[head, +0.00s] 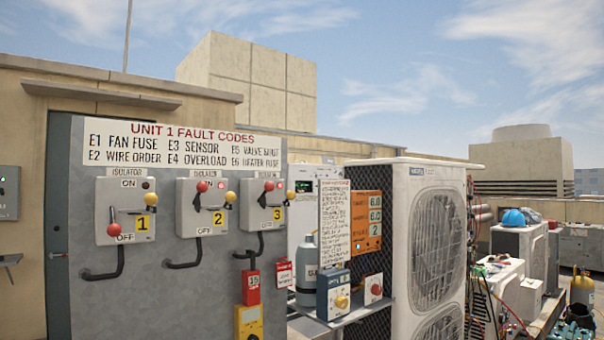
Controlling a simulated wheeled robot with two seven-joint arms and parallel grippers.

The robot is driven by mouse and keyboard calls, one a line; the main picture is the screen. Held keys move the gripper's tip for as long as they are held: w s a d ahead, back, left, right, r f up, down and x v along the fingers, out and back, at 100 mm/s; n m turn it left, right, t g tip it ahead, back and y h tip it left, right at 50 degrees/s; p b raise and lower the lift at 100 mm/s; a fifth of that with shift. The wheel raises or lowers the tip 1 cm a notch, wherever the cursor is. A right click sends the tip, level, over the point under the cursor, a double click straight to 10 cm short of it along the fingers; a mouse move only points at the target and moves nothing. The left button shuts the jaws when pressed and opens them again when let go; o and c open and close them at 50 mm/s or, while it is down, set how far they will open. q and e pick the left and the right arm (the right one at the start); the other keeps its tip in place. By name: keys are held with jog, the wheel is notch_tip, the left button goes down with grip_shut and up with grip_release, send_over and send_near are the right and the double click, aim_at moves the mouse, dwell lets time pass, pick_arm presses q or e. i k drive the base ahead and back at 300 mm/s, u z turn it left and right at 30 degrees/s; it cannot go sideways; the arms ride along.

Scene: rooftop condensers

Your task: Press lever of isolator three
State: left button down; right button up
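Isolator three (252,212) is a grey box with a yellow "3" label, rightmost of three on the grey panel. Its lever's red knob (269,186) is up, near the top of the box; a yellow knob (290,194) sticks out at its right side. Isolator two (213,222) also has its red knob (202,187) up. Isolator one (128,184) has its red knob (114,229) down by the OFF mark. Neither of my grippers is in view.
Black curved conduits stick out below the isolators. A red tag (251,281) and a yellow meter (249,322) hang below isolator three. A shelf (345,318) at right holds a blue box (333,294) and a grey bottle (308,258). A large condenser (400,225) stands beyond.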

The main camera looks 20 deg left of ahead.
aim_at(269, 186)
jog(key=z, duration=0.2)
jog(key=i, duration=0.95)
jog(key=u, duration=0.15)
